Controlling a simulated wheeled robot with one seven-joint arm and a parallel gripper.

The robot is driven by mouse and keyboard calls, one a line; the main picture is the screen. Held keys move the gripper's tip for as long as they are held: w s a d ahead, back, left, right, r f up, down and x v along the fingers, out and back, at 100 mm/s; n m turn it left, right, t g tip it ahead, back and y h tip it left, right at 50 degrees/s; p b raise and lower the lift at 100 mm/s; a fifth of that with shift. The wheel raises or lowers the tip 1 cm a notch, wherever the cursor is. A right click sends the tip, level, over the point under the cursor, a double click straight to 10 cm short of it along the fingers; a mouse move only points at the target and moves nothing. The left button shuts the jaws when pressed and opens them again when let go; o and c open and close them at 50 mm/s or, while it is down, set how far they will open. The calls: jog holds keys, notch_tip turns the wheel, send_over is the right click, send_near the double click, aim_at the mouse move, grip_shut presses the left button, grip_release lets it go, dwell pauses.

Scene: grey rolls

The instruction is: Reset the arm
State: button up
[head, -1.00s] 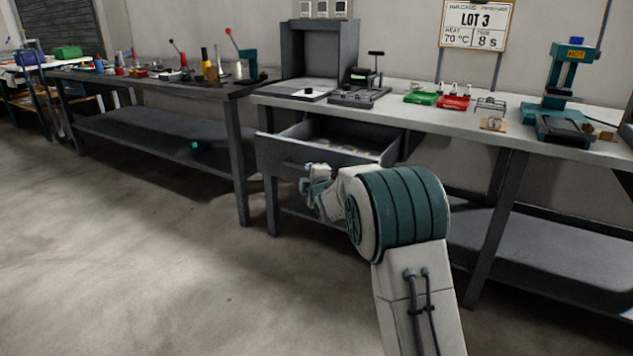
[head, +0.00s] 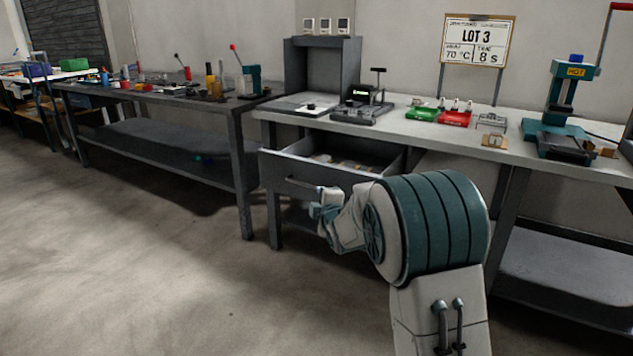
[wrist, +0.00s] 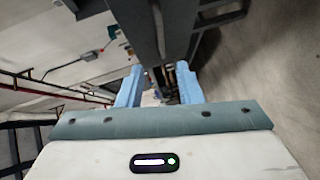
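My gripper (head: 323,210) is in front of the bench's pulled-out drawer (head: 281,165), low and near the drawer's handle in the head view. My white and teal arm reaches up from the lower right and hides part of the bench's underside. In the wrist view my gripper (wrist: 158,88) shows two pale blue fingers with a gap between them. I see nothing held in that gap. Whether the gripper touches the drawer handle I cannot tell.
The light-topped bench (head: 405,128) carries a green tray (head: 422,114), a red tray (head: 455,119) and a teal press (head: 560,125). A dark bench (head: 150,93) with tools stands left. The floor (head: 130,275) at the left front is clear. The drawer juts out over the floor.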

jog(key=s+d+r+m+g+h+p, duration=0.1)
jog(key=s+d+r+m+g+p, duration=0.25)
jog(key=s+r+p, duration=0.45)
jog(key=s+d+r+m+g+h+p, duration=0.2)
jog(key=s+d+r+m+p, duration=0.3)
jog(key=s+r+p, duration=0.3)
jog(key=s+d+r+m+g+p, duration=0.1)
jog(key=s+r+m+g+p, duration=0.1)
jog(key=s, duration=0.7)
jog(key=s+d+r+m+g+p, duration=0.1)
jog(key=s+r+m+g+p, duration=0.2)
jog(key=s+r+m+p, duration=0.2)
jog(key=s+d+r+m+g+p, duration=0.2)
jog(key=s+r+p, duration=0.4)
jog(key=s+p, duration=0.3)
jog(key=s+m, duration=0.1)
jog(key=s, duration=0.3)
jog(key=shift+s+r+h, duration=0.25)
jog(key=shift+h, duration=0.05)
